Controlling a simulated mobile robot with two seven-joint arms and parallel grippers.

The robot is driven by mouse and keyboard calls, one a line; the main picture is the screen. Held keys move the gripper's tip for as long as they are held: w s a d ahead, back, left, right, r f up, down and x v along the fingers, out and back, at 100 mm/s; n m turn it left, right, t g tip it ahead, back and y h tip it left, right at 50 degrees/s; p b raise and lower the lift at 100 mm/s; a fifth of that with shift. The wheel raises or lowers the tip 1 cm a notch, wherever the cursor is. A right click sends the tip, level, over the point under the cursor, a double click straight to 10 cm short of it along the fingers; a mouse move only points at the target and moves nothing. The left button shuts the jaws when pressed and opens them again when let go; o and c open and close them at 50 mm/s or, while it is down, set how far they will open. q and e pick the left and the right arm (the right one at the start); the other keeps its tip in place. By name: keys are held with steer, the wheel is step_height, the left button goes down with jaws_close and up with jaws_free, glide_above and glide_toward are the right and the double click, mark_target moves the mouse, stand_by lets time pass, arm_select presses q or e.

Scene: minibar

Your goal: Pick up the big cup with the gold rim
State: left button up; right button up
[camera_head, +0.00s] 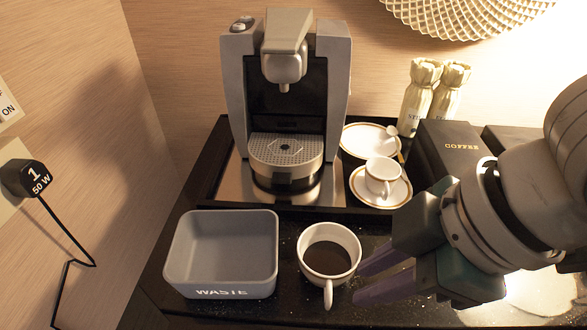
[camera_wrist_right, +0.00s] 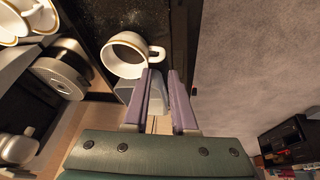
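The big white cup (camera_head: 343,262) with a gold rim stands on the dark counter, right of the grey waste bin. It holds dark coffee, and its handle points to the front. It also shows in the right wrist view (camera_wrist_right: 118,62), with the handle just ahead of my fingertips. My right gripper (camera_head: 360,281) is open and empty, right of the cup. In the right wrist view the purple fingers (camera_wrist_right: 163,75) have a narrow gap between them. Whether a finger touches the handle I cannot tell. My left gripper is not in view.
The grey waste bin (camera_head: 220,292) is close to the cup's left. Behind stands a coffee machine (camera_head: 285,100) on a black tray. A small gold-rimmed cup (camera_head: 381,178) sits on a saucer (camera_head: 365,191). A black coffee box (camera_head: 450,150) is at the right.

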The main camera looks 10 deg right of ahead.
mark_target(331, 301)
steer(key=x, duration=0.8)
steer(key=shift+a+f+b, duration=0.25)
steer(key=shift+f+b, duration=0.05)
steer(key=shift+f, duration=0.05)
jaws_close()
stand_by(1.0)
